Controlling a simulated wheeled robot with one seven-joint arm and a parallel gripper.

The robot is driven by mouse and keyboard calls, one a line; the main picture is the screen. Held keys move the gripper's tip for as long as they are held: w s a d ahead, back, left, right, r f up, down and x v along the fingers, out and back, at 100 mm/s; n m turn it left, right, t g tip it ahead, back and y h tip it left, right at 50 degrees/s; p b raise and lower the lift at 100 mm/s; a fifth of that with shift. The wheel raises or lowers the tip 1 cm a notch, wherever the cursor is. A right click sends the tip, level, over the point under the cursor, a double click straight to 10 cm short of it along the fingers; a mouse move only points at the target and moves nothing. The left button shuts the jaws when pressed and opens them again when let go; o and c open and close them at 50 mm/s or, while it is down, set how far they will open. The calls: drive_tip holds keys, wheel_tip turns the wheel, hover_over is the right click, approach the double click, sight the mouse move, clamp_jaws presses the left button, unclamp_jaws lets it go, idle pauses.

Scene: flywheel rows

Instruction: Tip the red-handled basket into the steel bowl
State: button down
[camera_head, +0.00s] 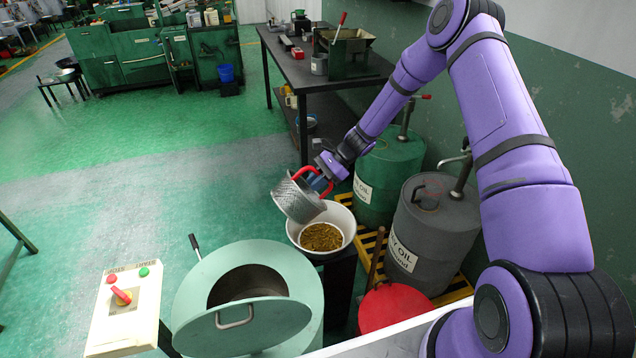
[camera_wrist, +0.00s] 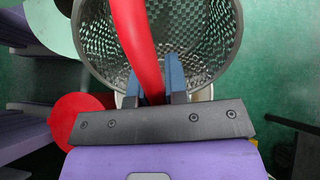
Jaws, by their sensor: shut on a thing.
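The perforated metal basket (camera_head: 299,199) hangs tilted over the left rim of the steel bowl (camera_head: 349,228). Its red handle (camera_head: 305,173) is held by my gripper (camera_head: 325,179). In the wrist view, the blue fingers of my gripper (camera_wrist: 158,78) are shut on the red handle (camera_wrist: 135,40), and the inside of the basket (camera_wrist: 205,40) looks empty. Small brassy-brown pieces (camera_head: 321,237) lie in the bowl. In the wrist view the bowl is mostly hidden behind the basket and gripper.
A green round machine (camera_head: 205,285) with its lid open stands front left, beside a switch panel (camera_head: 125,308). Green (camera_head: 390,175) and grey (camera_head: 430,235) oil drums stand right of the bowl. A red round-topped object (camera_head: 394,308) is in front. A workbench (camera_head: 300,72) stands behind.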

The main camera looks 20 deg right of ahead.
drive_tip(key=shift+a, duration=0.1)
drive_tip(key=a+h, duration=0.2)
drive_tip(key=h, duration=0.1)
drive_tip(key=shift+s+r, duration=0.1)
drive_tip(key=shift+r, duration=0.3)
drive_tip(key=a+h, duration=0.1)
drive_tip(key=h, duration=0.2)
drive_tip(key=shift+s+a+f+t, duration=0.1)
drive_tip(key=shift+a+t, duration=0.3)
drive_tip(key=shift+a, duration=0.1)
